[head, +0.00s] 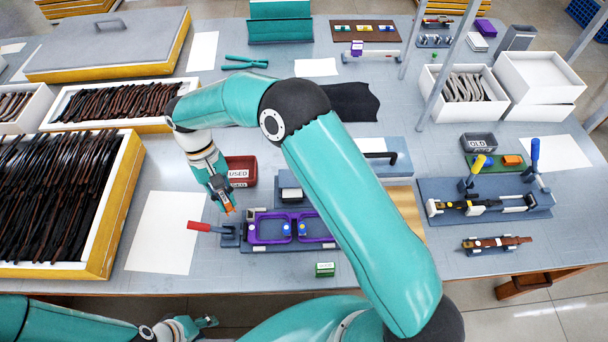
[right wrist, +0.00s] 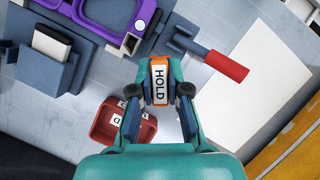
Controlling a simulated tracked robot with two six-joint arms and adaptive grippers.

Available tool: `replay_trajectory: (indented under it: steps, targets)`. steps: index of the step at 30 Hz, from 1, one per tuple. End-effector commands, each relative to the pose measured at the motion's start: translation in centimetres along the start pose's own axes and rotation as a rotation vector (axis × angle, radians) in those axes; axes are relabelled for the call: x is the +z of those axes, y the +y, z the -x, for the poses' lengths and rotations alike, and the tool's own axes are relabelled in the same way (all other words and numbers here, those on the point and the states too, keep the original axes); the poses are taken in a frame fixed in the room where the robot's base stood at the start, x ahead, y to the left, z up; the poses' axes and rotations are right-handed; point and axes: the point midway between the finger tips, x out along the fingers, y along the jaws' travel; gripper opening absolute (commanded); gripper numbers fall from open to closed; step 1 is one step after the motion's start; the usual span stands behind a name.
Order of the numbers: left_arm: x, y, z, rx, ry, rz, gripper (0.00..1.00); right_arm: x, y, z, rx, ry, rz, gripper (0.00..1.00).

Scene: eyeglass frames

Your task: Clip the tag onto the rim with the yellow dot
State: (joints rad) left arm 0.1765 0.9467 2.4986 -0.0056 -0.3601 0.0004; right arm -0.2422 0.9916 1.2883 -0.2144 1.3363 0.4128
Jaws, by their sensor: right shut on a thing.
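The orange tag with a white HOLD label (right wrist: 160,82) is between the fingers of my right gripper (right wrist: 158,100). In the head view the tag (head: 229,209) is at the tip of my right gripper (head: 222,196), above the table and to the upper left of the purple eyeglass frame (head: 252,230), apart from it. The frame lies in a grey fixture (head: 230,240); my arm hides its right end. Part of it shows in the right wrist view (right wrist: 98,12). I cannot make out a yellow dot on either rim. My left gripper (head: 207,322) is low, off the table's front edge; its opening is unclear.
A red-handled clamp (head: 200,226) sticks out left of the fixture. A red USED tray (head: 241,170) stands behind my right gripper. A white sheet (head: 165,232) lies to the left. A small green box (head: 325,269) stands in front of the fixture.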

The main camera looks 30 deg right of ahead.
Motion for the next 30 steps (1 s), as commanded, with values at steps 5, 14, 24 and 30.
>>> replay_trajectory:
  steps: [5, 14, 24, 30]
  targets:
    - [0.1, 0.0, 0.0, 0.000, -0.001, 0.000, 0.40, 0.0, -0.1, 0.0, 0.001, -0.001, 0.002, 0.00]
    - [0.0, -0.1, -0.2, 0.000, -0.001, 0.000, 0.40, 0.2, 1.2, 0.2, -0.040, -0.002, -0.096, 0.00]
    - [0.0, -0.4, -1.2, 0.000, 0.000, 0.000, 0.40, 4.3, 10.0, 1.5, -0.400, -0.009, -0.960, 0.00]
    - [0.0, -0.6, -1.7, 0.000, 0.000, 0.000, 0.40, 8.1, 14.5, 1.1, -0.640, -0.010, -1.515, 0.00]
